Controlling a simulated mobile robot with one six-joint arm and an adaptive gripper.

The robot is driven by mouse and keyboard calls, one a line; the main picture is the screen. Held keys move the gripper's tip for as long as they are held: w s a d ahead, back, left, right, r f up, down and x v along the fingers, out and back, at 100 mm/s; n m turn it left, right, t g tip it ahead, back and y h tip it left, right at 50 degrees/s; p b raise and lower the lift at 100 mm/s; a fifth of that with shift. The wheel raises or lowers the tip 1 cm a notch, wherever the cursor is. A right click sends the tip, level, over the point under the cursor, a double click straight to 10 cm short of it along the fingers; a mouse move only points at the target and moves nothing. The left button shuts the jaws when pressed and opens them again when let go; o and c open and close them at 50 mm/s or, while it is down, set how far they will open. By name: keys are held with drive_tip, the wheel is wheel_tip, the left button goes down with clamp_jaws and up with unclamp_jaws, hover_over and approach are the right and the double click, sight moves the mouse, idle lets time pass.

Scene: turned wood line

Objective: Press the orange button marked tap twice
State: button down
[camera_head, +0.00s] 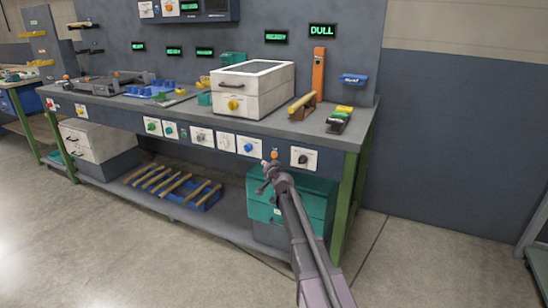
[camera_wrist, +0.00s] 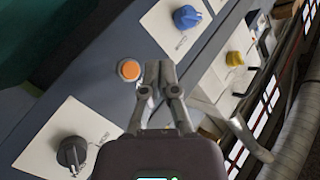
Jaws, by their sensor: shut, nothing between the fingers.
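The orange button (camera_head: 275,155) is on the front edge of the workbench, between the blue knob plate and the black knob plate. In the wrist view the round orange button (camera_wrist: 129,70) has a pale ring and sits just left of the fingertips. My gripper (camera_head: 268,163) is shut and empty, close in front of the bench edge near the button. In the wrist view my gripper (camera_wrist: 160,68) has its fingertips together beside the button. I cannot tell whether they touch the panel. No marking on the orange button can be read.
A black knob (camera_head: 303,159) and a blue knob (camera_head: 248,147) flank the button on white plates. A white box with a yellow knob (camera_head: 233,104) stands on the bench. A teal drawer box (camera_head: 290,208) is below.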

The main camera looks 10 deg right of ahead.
sight(274, 155)
drive_tip(key=shift+s+a, duration=0.1)
drive_tip(key=shift+s+a, duration=0.55)
drive_tip(key=shift+s, duration=0.2)
drive_tip(key=shift+s+a, duration=0.5)
drive_tip(key=shift+s, duration=0.25)
drive_tip(key=shift+w+d, duration=0.1)
drive_tip(key=shift+w, duration=0.05)
drive_tip(key=shift+w+d, duration=0.85)
drive_tip(key=shift+w, duration=0.3)
drive_tip(key=shift+w+d, duration=0.85)
drive_tip(key=shift+w, duration=0.3)
drive_tip(key=shift+w+d, duration=0.85)
drive_tip(key=shift+w, duration=0.3)
drive_tip(key=shift+w+d, duration=0.1)
drive_tip(key=shift+w, duration=0.1)
drive_tip(key=shift+w+d, duration=0.1)
drive_tip(key=shift+w, duration=0.1)
drive_tip(key=shift+w+d, duration=0.25)
drive_tip(key=shift+w, duration=0.05)
drive_tip(key=shift+s+a, duration=0.1)
drive_tip(key=shift+s, duration=0.05)
drive_tip(key=shift+s+a, duration=0.4)
drive_tip(key=shift+s, duration=0.1)
